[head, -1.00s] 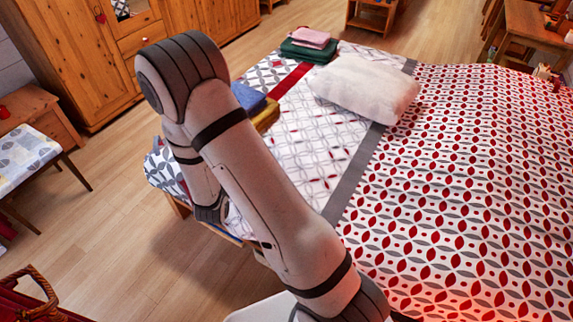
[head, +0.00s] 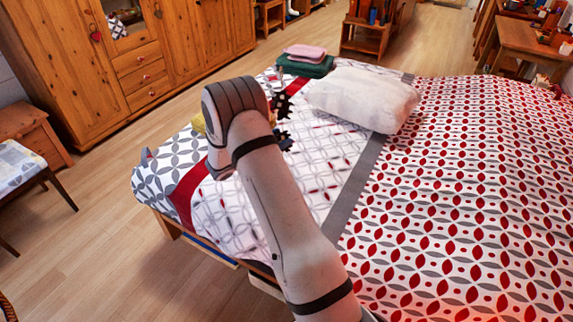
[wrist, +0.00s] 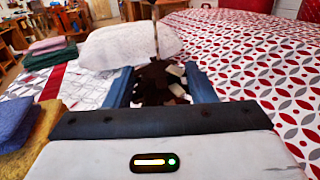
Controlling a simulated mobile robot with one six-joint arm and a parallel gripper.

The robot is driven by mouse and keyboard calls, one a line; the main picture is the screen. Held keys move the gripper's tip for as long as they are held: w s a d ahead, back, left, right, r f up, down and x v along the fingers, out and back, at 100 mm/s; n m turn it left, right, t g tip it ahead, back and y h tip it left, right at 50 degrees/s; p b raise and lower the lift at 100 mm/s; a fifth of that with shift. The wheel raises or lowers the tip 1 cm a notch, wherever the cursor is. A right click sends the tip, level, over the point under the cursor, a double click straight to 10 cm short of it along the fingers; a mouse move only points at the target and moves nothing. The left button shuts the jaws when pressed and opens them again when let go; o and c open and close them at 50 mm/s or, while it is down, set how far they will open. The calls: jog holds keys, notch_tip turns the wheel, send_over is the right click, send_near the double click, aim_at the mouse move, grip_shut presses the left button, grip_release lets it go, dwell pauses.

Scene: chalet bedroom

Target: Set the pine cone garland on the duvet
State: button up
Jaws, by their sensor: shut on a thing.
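The pine cone garland (wrist: 158,80) is a dark brown, spiky bunch with a few pale bits. In the wrist view it sits between the two blue fingers of my gripper (wrist: 160,92), which is shut on it. In the head view, dark spiky parts of the garland (head: 281,104) show just right of my arm's far end, over the bed. My arm hides most of the gripper there. The duvet (head: 450,200), white with red and grey leaf shapes, covers the right of the bed; it also shows in the wrist view (wrist: 265,75). I cannot tell how high the garland is above the bed.
A white pillow (head: 362,98) lies on the bed beyond the garland. Pink and green folded towels (head: 306,67) lie at its left. Blue and yellow towels (wrist: 15,120) lie at the left in the wrist view. The duvet's right side is broadly clear.

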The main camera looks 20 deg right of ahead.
notch_tip(320, 180, down, 7)
dwell(0.4)
jog(key=shift+a, duration=0.1)
jog(key=shift+f, duration=0.15)
jog(key=o, duration=1)
